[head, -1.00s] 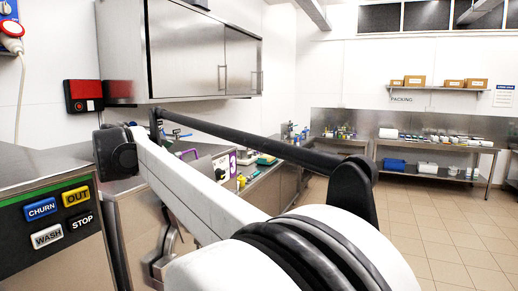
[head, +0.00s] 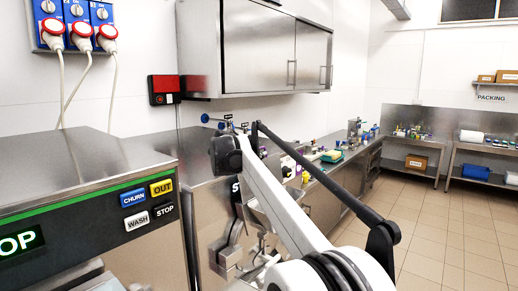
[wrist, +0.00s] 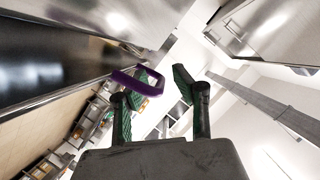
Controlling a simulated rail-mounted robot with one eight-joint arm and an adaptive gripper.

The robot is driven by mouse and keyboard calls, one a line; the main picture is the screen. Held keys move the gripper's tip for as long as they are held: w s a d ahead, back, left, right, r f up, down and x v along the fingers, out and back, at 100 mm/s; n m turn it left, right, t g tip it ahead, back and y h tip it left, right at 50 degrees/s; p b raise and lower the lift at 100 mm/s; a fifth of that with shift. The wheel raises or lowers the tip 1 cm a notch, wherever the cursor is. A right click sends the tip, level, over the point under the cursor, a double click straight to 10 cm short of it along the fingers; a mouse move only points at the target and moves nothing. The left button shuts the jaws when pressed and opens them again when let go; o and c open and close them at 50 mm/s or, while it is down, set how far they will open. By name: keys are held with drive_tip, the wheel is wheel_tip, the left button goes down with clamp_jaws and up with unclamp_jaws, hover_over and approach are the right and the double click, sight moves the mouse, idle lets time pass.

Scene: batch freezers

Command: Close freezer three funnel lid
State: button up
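A freezer front (head: 90,215) stands at the left of the head view, with CHURN, OUT, WASH and STOP buttons and a lit green sign cut off at the picture edge. Its number does not show. A second steel unit (head: 212,200) stands beyond it, partly behind my arm. I cannot make out a funnel lid in either view. My gripper (wrist: 163,75) shows in the wrist view with its green-padded fingers apart. A purple loop (wrist: 137,84) shows by the left finger; I cannot tell whether they touch. My gripper cannot be made out in the head view.
A steel wall cabinet (head: 262,55) hangs above the counter. Red plugs (head: 80,36) with cables and a red box (head: 163,88) are on the left wall. A cluttered counter (head: 335,185) runs back along the wall. The tiled floor (head: 440,235) at right is clear.

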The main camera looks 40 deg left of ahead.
drive_tip(key=shift+w, duration=0.15)
clamp_jaws()
drive_tip(key=shift+d, duration=0.1)
idle(0.3)
